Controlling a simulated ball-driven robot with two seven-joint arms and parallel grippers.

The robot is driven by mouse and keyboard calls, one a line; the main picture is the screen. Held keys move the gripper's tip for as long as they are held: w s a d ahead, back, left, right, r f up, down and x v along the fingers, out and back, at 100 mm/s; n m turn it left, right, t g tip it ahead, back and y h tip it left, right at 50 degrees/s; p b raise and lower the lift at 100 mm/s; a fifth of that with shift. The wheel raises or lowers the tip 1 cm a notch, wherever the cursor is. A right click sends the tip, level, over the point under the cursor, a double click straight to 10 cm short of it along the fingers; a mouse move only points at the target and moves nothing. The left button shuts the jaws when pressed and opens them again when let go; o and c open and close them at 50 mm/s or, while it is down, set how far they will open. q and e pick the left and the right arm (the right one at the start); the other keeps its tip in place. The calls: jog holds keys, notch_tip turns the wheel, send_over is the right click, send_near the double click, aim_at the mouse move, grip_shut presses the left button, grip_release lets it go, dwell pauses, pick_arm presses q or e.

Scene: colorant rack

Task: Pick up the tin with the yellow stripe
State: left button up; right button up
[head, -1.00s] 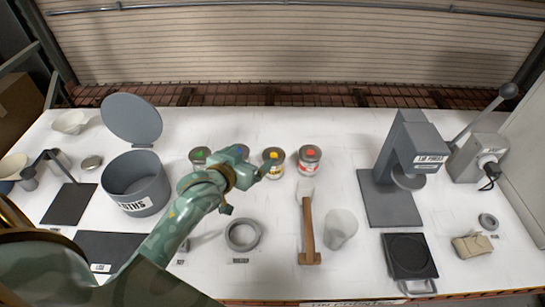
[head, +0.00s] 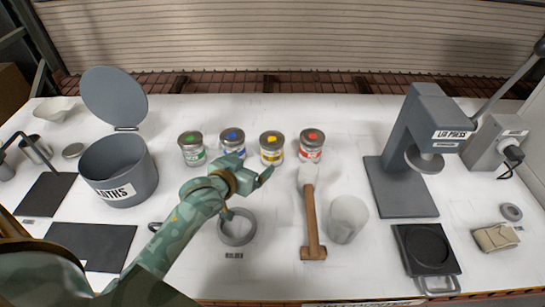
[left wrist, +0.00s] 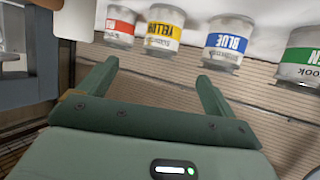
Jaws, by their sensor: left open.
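The tin with the yellow stripe (head: 271,150) stands upright in a row at the table's back, with a yellow dot on its lid. Left of it are the blue tin (head: 232,141) and green tin (head: 192,148); right of it is the red tin (head: 311,146). My left gripper (head: 248,194) is open and empty, in front of the row and apart from the tins. In the left wrist view the yellow tin (left wrist: 163,30) shows beyond the open fingers (left wrist: 157,82), its label reading YELLOW. My right gripper is not in view.
A grey ring holder (head: 237,238) lies below my gripper. A mallet (head: 311,220) and a translucent cup (head: 347,218) are to its right. A lid press (head: 412,160) stands further right, a grey cloths bin (head: 120,178) at left. The table between gripper and tins is clear.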

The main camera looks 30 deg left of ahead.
aim_at(267, 150)
pick_arm(q)
jog(key=b+x, duration=0.2)
jog(key=x, duration=0.7)
jog(key=shift+w+f, duration=0.15)
jog(key=shift+w, duration=0.25)
jog(key=b+x, duration=0.2)
jog(key=x, duration=0.3)
jog(key=shift+a+f, duration=0.15)
jog(key=shift+f, duration=0.1)
jog(key=shift+r, duration=0.15)
jog(key=shift+c, duration=0.9)
jog(key=c, duration=1)
